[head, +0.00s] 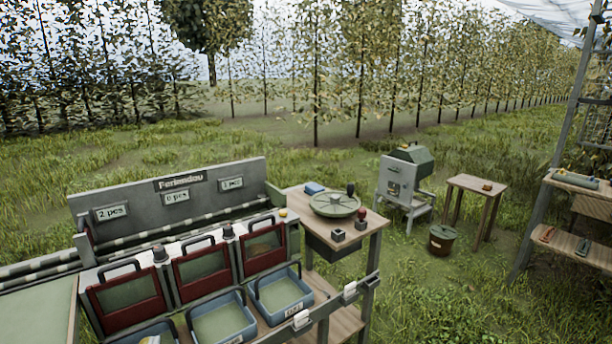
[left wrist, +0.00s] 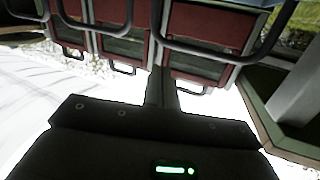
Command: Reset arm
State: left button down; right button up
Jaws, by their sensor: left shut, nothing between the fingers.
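In the left wrist view my left gripper (left wrist: 162,88) points away from the camera with its fingers together and nothing between them. Beyond it are red-framed panels (left wrist: 205,62) with dark looped handles. I cannot tell whether the fingertips touch anything there. I cannot make out either gripper clearly in the head view. The head view shows the sorting station's red-framed doors (head: 204,271), with blue bins (head: 221,314) below them.
A grey board (head: 170,196) with count signs stands behind the doors. A grey-green machine (head: 404,180), a small table (head: 477,186) and a brown bucket (head: 441,239) stand on the grass. Shelves (head: 580,245) are at right.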

pick_arm(q)
jog(key=s+d+f+m+g+h, duration=0.2)
jog(key=s+d+f+g, duration=0.2)
jog(key=s, duration=0.6)
jog(key=s+d+f+m+g+h, duration=0.1)
jog(key=s+d+f+g, duration=0.3)
jog(key=s, duration=0.6)
jog(key=s+d+f+m+g+h, duration=0.25)
jog(key=s+d+g, duration=0.25)
jog(key=s, duration=0.5)
notch_tip(320, 180, down, 27)
jog(key=s+a+g, duration=0.1)
jog(key=s, duration=0.1)
jog(key=s+a+f+g, duration=0.1)
jog(key=s+a+f, duration=0.2)
jog(key=s+f, duration=1.1)
jog(key=shift+s+a+y, duration=0.35)
jog(key=shift+s+a, duration=0.05)
jog(key=shift+s, duration=0.35)
